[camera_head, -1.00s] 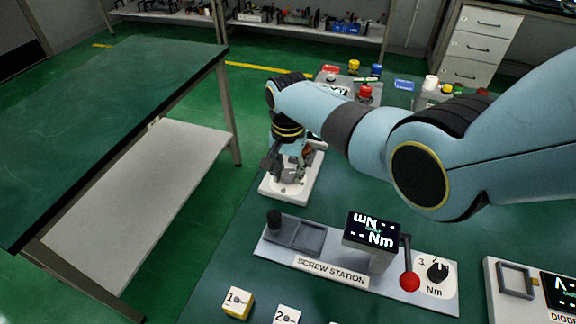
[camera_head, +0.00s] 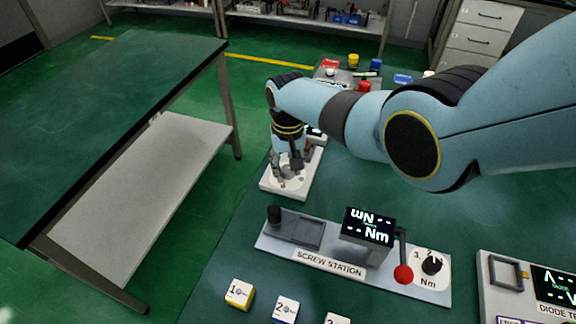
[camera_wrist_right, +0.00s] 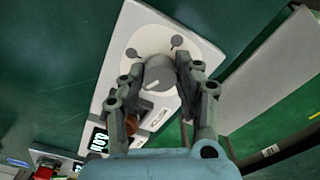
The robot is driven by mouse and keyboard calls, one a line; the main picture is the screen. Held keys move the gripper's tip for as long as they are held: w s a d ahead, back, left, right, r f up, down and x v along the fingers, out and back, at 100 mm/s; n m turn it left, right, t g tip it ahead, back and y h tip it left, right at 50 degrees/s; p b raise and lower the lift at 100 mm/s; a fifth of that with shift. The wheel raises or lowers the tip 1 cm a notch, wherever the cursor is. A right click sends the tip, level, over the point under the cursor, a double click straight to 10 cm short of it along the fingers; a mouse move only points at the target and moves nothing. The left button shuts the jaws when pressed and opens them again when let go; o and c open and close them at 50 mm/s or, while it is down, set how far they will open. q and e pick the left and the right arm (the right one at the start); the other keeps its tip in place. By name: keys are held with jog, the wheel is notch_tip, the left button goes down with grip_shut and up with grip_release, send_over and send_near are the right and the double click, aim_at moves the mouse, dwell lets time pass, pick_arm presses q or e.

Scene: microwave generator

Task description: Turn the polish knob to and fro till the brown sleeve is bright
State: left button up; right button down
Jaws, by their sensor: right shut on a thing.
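The polish station is a white plate (camera_head: 271,183) on the green bench in the head view. Its grey knob (camera_wrist_right: 160,74) with a white pointer line shows in the right wrist view, on a round pale dial. My right gripper (camera_wrist_right: 157,80) is shut on the knob, one finger at each side of it. In the head view my right gripper (camera_head: 292,172) reaches straight down over the plate. A brown round part (camera_wrist_right: 131,124), likely the sleeve, sits beside the knob, partly behind a finger; its brightness is hard to judge. My left gripper is not seen.
The screw station (camera_head: 330,262) with a red-balled lever (camera_head: 403,274) stands nearer on the bench. Numbered blocks (camera_head: 240,294) lie in front of it. A separate table (camera_head: 110,95) stands to the left across a floor gap.

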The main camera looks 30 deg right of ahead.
aim_at(288, 169)
dwell(0.3)
jog(key=c, duration=0.9)
grip_release()
jog(key=shift+c, duration=0.2)
jog(key=shift+r, duration=0.1)
notch_tip(288, 169, up, 12)
